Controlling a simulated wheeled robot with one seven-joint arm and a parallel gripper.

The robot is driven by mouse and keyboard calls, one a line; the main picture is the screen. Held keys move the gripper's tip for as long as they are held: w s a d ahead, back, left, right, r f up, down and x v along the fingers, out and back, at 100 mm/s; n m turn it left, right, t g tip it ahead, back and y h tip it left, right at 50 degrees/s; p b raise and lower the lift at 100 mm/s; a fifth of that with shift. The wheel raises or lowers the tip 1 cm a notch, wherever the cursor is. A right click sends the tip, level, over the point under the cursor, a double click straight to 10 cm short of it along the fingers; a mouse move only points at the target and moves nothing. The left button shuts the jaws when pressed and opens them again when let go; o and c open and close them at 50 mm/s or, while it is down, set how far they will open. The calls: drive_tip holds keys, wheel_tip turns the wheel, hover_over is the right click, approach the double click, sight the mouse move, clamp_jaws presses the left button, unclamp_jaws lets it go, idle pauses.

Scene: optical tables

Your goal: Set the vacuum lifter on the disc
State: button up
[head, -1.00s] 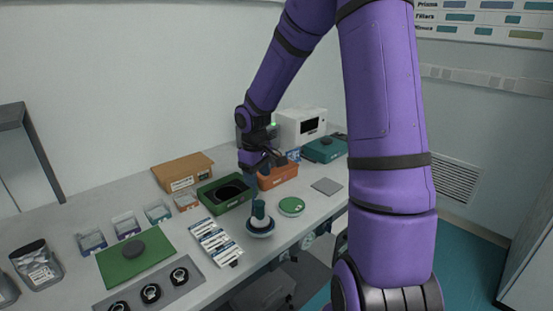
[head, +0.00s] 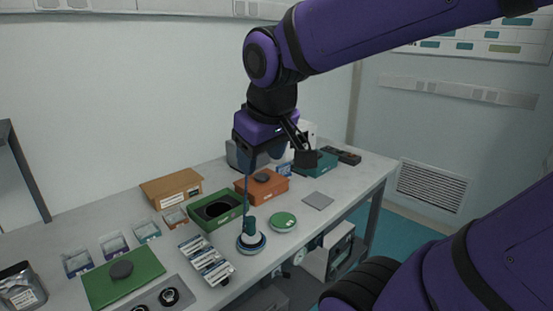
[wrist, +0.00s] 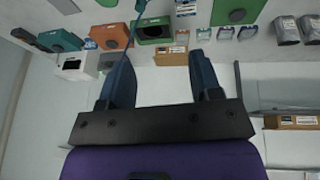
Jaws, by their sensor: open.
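The vacuum lifter (head: 251,240), with a dark teal handle on a round pale-rimmed base, stands upright near the bench's front edge. A thin blue line, like a hose, rises from it toward my gripper (head: 262,160). My gripper is above and behind the lifter, apart from its handle. In the wrist view my gripper (wrist: 164,75) has its two blue fingers wide apart with nothing between. A dark disc (head: 121,269) lies on a green mat (head: 100,288) at left. Another dark round piece (head: 262,178) is on the orange box (head: 270,192); I cannot tell which disc is meant.
Beside the lifter are a round green piece (head: 283,222) and a tray of white-labelled packets (head: 206,261). Behind are an open green box (head: 200,222) and a cardboard box (head: 171,189). A grey square plate (head: 318,200) lies at right, with bare bench around it.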

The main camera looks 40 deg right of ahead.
drive_tip(key=shift+t+y, duration=0.6)
drive_tip(key=s, duration=0.3)
drive_tip(key=s+a+r, duration=0.1)
drive_tip(key=s, duration=0.1)
drive_tip(key=shift+s+a+r, duration=0.1)
drive_tip(key=shift+s, duration=0.1)
idle(0.5)
